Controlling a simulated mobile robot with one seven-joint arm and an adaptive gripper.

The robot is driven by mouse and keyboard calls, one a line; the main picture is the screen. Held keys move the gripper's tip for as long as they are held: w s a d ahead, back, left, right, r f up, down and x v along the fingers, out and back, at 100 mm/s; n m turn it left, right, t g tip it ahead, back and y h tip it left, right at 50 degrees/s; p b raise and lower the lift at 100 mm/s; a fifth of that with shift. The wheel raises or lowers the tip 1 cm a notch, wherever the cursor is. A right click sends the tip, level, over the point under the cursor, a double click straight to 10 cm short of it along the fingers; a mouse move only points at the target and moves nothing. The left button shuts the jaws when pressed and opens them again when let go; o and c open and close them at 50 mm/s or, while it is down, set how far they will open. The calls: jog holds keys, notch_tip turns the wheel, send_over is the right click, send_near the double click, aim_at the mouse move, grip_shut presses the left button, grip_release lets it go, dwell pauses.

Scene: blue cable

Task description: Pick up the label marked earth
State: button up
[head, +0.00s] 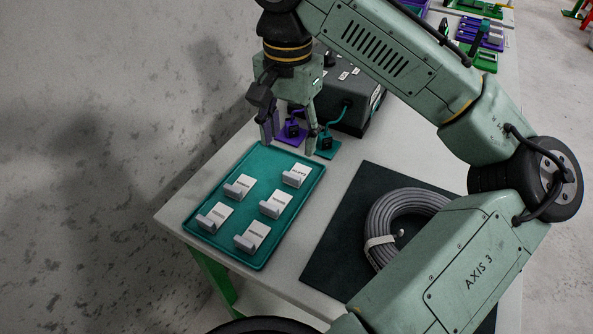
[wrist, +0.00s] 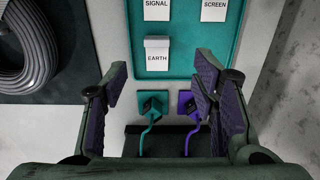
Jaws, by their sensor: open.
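The label marked EARTH (wrist: 157,58) is a white tag with a raised upper edge. It lies on the teal tray (wrist: 180,72), close to the tray edge nearest the connectors. In the head view it is the back right label (head: 295,175). My gripper (head: 290,142) is open and empty, its fingers pointing down just behind the tray's back edge. In the wrist view the gripper (wrist: 160,85) has its fingers spread to either side, with the label ahead between and beyond the tips. The gripper and label are apart.
Labels marked SIGNAL (wrist: 157,10) and SCREEN (wrist: 213,10) lie farther along the tray. Teal (wrist: 152,104) and purple (wrist: 187,102) connectors with cables sit beneath the fingers, by a dark box (head: 350,105). A grey cable coil (head: 405,220) lies on a dark mat.

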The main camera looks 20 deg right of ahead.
aim_at(291, 176)
notch_tip(291, 176, down, 3)
jog(key=shift+f, duration=0.15)
jog(key=f, duration=0.2)
jog(key=s+f, duration=0.1)
jog(key=f, duration=0.1)
jog(key=shift+a, duration=0.1)
jog(key=shift+w+f, duration=0.1)
jog(key=shift+f, duration=0.55)
jog(key=shift+c, duration=0.4)
jog(key=c, duration=0.8)
